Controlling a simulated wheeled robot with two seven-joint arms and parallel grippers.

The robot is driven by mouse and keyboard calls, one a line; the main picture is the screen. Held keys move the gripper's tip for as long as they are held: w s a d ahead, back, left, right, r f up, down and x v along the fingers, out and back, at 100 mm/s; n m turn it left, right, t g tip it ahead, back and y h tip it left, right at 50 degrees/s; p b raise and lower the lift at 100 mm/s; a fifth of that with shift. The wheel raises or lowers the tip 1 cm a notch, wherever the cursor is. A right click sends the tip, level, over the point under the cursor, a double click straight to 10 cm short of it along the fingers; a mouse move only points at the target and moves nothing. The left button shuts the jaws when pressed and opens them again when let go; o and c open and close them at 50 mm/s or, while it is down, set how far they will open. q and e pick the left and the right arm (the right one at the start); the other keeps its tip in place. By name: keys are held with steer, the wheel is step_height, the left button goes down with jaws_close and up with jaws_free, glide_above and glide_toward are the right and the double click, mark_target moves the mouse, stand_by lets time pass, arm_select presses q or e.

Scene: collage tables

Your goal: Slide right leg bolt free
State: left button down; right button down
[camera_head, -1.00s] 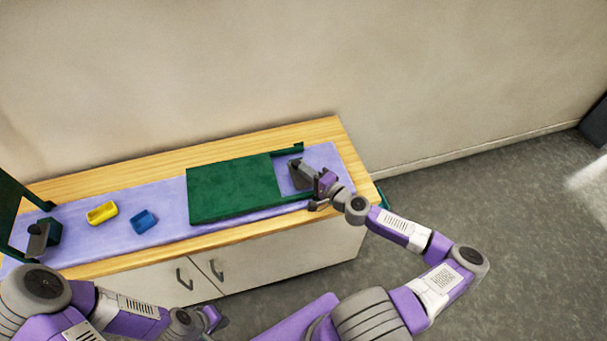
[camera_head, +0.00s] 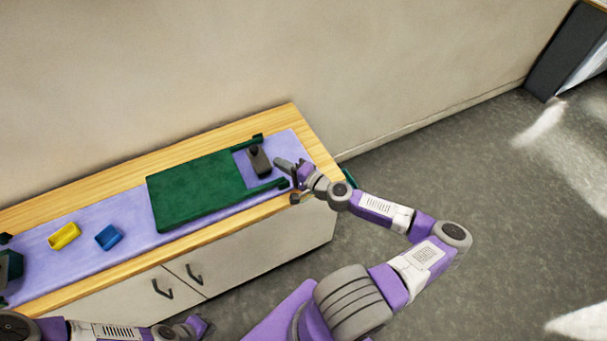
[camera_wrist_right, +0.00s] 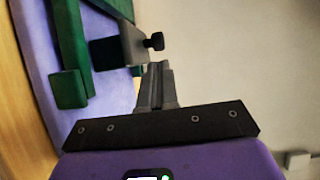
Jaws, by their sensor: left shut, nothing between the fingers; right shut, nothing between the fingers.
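A green folding table (camera_head: 190,192) lies on the lavender mat, with one green leg bar (camera_head: 265,188) along its near right side and another (camera_head: 257,139) at the back. Between them stands a dark grey block with a knob (camera_head: 258,162); in the right wrist view the grey block (camera_wrist_right: 132,45) and its black knob (camera_wrist_right: 154,42) sit just beyond my fingertips. I cannot tell for sure which part is the bolt. My right gripper (camera_head: 279,163) is shut and empty, right of the block; its fingers show in the wrist view (camera_wrist_right: 157,68). My left gripper (camera_head: 199,326) is shut and empty, low in front of the cabinet.
A yellow tray (camera_head: 64,236) and a blue tray (camera_head: 109,237) lie on the mat (camera_head: 135,212) left of the green table. Another green object (camera_head: 12,268) is cut off at the left edge. The wooden cabinet top (camera_head: 318,152) ends just right of my right gripper.

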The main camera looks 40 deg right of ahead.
steer(key=v, duration=0.6)
steer(key=shift+s+p, duration=0.3)
steer(key=shift+s, duration=0.1)
steer(key=shift+f, duration=0.1)
steer(key=s+a+f+n+g+y, duration=0.1)
steer(key=a+f+n+g+y, duration=0.25)
steer(key=a, duration=0.95)
steer(key=a+f+n+g+y, duration=0.2)
steer(key=a+f+g+y, duration=0.3)
steer(key=a, duration=0.9)
steer(key=s+a+f+n+g+h, duration=0.45)
steer(key=s+f+g, duration=0.3)
steer(key=s, duration=0.35)
steer(key=d+n+h, duration=0.1)
steer(key=d, duration=0.1)
steer(key=d+n+h, duration=0.2)
steer(key=shift+w+d+f+p, duration=0.1)
steer(key=shift+d+f+p, duration=0.1)
steer(key=shift+d+p, duration=0.1)
